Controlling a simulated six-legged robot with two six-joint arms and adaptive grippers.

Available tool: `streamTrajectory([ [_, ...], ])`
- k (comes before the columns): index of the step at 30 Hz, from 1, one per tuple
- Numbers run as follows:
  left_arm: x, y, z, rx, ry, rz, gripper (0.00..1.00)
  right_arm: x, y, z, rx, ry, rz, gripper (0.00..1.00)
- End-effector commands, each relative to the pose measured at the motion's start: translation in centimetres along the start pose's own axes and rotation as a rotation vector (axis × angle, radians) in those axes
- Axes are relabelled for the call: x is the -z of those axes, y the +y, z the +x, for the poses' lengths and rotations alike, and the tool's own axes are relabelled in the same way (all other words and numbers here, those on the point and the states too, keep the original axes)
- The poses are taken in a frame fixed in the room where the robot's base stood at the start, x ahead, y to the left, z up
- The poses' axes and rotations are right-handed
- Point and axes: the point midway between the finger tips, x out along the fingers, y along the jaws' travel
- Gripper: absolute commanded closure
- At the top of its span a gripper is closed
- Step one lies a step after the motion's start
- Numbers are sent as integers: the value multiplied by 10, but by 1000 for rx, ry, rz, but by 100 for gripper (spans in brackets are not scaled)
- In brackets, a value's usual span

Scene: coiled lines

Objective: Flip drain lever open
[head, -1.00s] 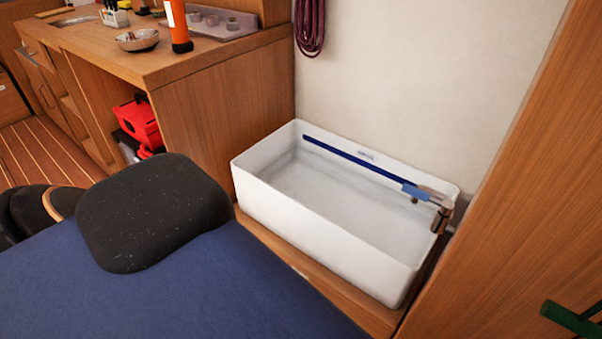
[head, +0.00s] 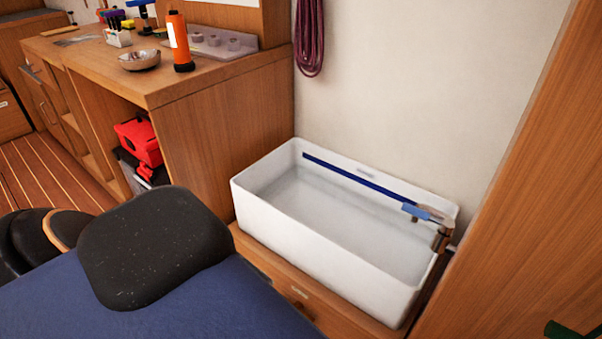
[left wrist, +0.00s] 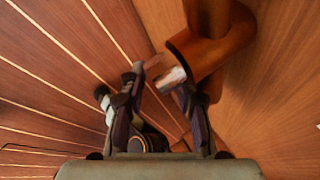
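A white rectangular sink basin (head: 320,265) stands against the pale wall in the head view. At its right end is a brownish metal valve-like fitting (head: 441,238). A small blue lever-like piece (head: 415,211) sits at the basin's back right, beside this fitting; I cannot tell whether it is the drain lever. My left gripper (left wrist: 155,92) shows only in the left wrist view, over the plank floor. Its fingers are apart, and I see nothing held between them. Neither gripper shows in the head view, so both are away from the basin there.
A wooden counter (head: 215,110) on the left carries an orange bottle (head: 179,42) and a metal bowl (head: 139,60). A purple coiled line (head: 309,38) hangs on the wall. A wooden panel (head: 510,190) closes the right side. A green handle-like object (head: 572,331) shows at bottom right.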

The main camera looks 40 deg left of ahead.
Motion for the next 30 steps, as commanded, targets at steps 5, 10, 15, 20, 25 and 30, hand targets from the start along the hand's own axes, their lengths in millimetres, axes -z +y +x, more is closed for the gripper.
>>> streamTrajectory([
  [5,-2,-8,0,13,-3,2,63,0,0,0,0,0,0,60],
  [10,-5,-9,-4,13,-4,0,63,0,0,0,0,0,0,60],
  [15,-6,-9,-12,12,-4,0,63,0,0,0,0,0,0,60],
  [20,-5,-8,-19,11,-4,0,63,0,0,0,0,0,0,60],
  [25,-3,-7,-28,11,-5,-2,63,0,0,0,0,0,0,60],
  [30,-4,-5,-40,7,-4,-1,63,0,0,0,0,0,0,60],
])
